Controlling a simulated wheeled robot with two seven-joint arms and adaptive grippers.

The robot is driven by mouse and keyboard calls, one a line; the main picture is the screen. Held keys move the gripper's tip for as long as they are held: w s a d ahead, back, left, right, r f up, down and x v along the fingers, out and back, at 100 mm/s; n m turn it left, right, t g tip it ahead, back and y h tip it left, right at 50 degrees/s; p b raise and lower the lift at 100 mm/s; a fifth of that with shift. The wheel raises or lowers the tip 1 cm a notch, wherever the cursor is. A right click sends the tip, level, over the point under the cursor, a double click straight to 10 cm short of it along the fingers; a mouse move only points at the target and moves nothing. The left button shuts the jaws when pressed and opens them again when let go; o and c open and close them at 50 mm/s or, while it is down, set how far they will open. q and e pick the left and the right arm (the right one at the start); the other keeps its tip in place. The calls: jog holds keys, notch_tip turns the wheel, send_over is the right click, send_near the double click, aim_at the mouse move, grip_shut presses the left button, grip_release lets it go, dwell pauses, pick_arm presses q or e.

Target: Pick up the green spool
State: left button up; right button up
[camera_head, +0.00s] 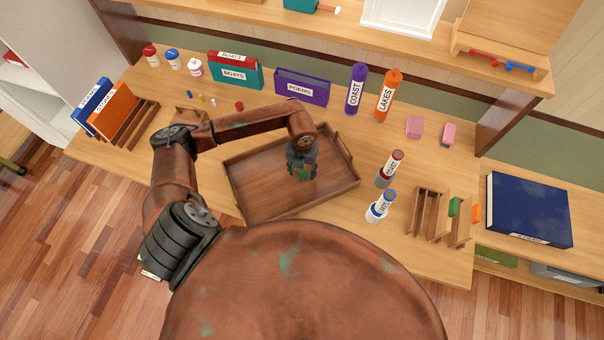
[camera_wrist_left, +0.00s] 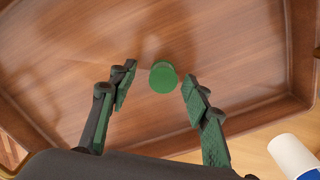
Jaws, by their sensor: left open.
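The green spool (camera_wrist_left: 163,77) shows in the left wrist view, in front of my open left gripper (camera_wrist_left: 156,90) and between the lines of its two fingers. No finger touches it in that view. In the head view, my left gripper (camera_head: 302,170) is over the brown wooden tray (camera_head: 245,190). A bit of green shows at its fingertips there, and I cannot tell spool from finger pads. The tray floor also fills most of the left wrist view (camera_wrist_left: 60,60). I cannot tell the gap between spool and tray floor. My right gripper is not in view.
Right of the tray stand a red-capped bottle (camera_head: 390,168) and a blue-capped bottle (camera_head: 380,206). A wooden rack (camera_head: 430,213) is farther right. Purple (camera_head: 356,88) and orange (camera_head: 386,95) bottles stand behind. Small colored pieces, including a red one (camera_head: 239,106), lie behind the tray.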

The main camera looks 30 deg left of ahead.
pick_arm(q)
jog(key=shift+f, duration=0.15)
jog(key=shift+c, duration=0.3)
jog(key=c, duration=0.9)
jog(key=shift+o, duration=0.2)
